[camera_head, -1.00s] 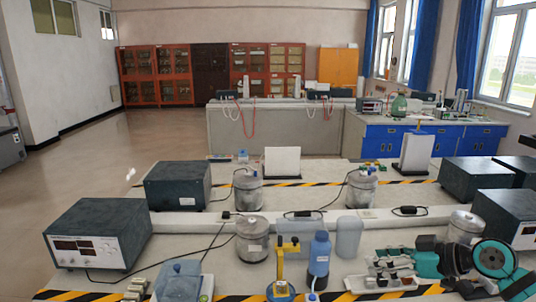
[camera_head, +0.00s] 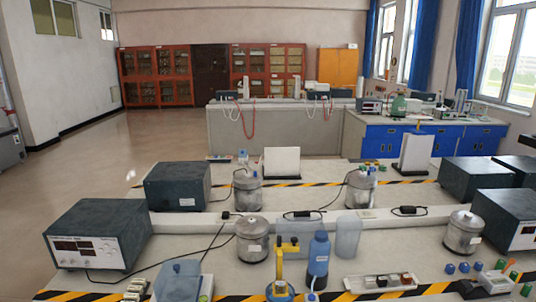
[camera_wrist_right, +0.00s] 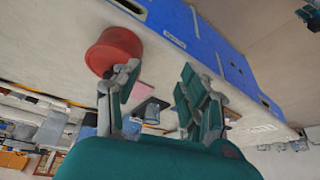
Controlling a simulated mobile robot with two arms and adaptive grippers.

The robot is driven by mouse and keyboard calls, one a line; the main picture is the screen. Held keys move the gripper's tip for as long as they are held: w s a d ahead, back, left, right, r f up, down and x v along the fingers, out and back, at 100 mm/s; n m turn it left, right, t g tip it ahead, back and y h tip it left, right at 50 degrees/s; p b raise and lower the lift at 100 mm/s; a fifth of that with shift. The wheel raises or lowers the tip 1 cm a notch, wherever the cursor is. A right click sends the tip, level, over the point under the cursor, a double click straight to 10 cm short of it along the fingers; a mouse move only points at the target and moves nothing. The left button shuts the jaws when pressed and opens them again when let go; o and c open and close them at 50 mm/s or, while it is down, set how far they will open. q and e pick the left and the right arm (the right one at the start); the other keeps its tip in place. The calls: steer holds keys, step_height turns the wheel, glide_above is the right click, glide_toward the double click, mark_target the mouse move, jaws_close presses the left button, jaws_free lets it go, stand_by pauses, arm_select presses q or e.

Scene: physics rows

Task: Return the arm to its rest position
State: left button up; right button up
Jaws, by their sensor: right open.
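My right gripper (camera_wrist_right: 160,98) shows only in the right wrist view. Its two grey-green fingers stand apart with a gap between them, and I see nothing held in the gap. A red round object (camera_wrist_right: 115,48) shows near the tip of its left finger; I cannot tell how far beyond the finger it is. My right arm is out of the head view. My left arm and gripper are not in view.
The front bench holds a white tray (camera_head: 360,287) with small blocks, a blue bottle (camera_head: 318,257), a yellow stand (camera_head: 281,262), a metal canister (camera_head: 463,234) and a dark power supply (camera_head: 97,232). Small blue and green pieces lie at the right. A blue-fronted surface (camera_wrist_right: 190,40) crosses the wrist view.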

steer(key=s+d+f+m+g+h, duration=0.1)
steer(key=s+d+m+h, duration=0.15)
steer(key=s, duration=0.25)
step_height(320, 180, down, 33)
steer(key=s+g+b, duration=0.1)
steer(key=s+b, duration=0.1)
steer(key=b, duration=0.4)
arm_select(q)
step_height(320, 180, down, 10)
steer(key=b, duration=0.4)
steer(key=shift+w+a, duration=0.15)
arm_select(e)
steer(key=s+d+f+g, duration=0.1)
steer(key=s+d+f, duration=0.2)
steer(key=s+f, duration=1.3)
step_height(320, 180, down, 2)
steer(key=shift+f+n, duration=0.2)
steer(key=shift+n, duration=0.25)
